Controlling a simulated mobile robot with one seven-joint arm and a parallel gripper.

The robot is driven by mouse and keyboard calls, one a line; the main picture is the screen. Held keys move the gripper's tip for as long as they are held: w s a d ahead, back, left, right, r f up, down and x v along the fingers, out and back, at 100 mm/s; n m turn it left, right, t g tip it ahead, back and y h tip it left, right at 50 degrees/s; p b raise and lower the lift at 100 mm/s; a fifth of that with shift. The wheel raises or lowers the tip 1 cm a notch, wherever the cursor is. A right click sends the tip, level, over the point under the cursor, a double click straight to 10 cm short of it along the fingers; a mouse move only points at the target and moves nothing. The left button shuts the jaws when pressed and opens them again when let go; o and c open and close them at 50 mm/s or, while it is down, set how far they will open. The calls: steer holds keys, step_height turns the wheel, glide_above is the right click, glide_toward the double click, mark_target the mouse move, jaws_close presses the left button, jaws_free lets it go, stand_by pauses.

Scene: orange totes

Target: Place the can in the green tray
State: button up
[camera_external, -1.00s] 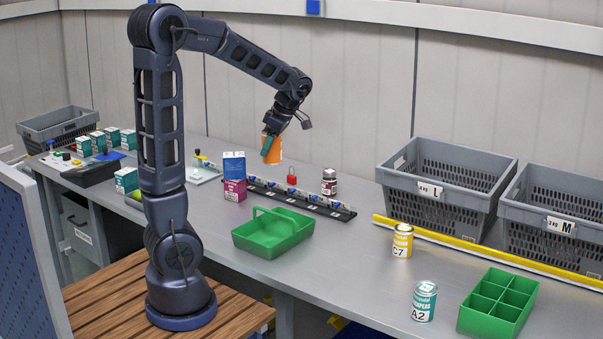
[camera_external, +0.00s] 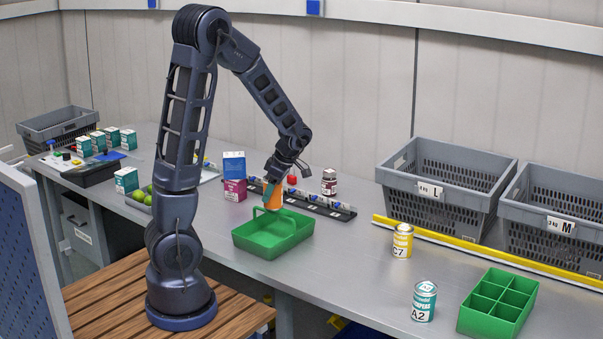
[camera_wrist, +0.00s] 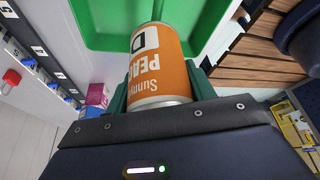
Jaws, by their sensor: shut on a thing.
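An orange can with a white label (camera_wrist: 158,65) is held between the fingers of my gripper (camera_wrist: 160,95), which is shut on it. In the external view the orange can (camera_external: 273,197) hangs from my gripper (camera_external: 272,185) over the back part of the green tray (camera_external: 265,246), partly hidden by the fingers. The green tray has a handle and one open space that looks empty. In the wrist view the green tray (camera_wrist: 100,28) lies just beyond the can. I cannot tell whether the can touches the tray.
A yellow can (camera_external: 402,241), a teal can (camera_external: 424,301) and a green divided tray (camera_external: 498,303) stand to the right.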

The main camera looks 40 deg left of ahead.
steer(key=shift+f, duration=0.85)
steer(key=shift+f, duration=0.1)
steer(key=o, duration=1.2)
steer(key=v, duration=1.2)
steer(key=s+r+m+t+h, duration=0.1)
steer(key=s+r+m+t, duration=0.1)
steer(key=s+m, duration=0.5)
steer(key=s+r+m+t+h, duration=0.1)
steer(key=s+r+m+t, duration=0.1)
steer(key=s+r+m, duration=0.2)
steer(key=s+r+m+t+h, duration=0.2)
steer(key=s+r+m, duration=0.1)
steer(key=s+m, duration=0.7)
steer(key=shift+s+a+r+m, duration=0.15)
steer(key=shift+s+a+m, duration=0.15)
steer(key=shift+m, duration=0.5)
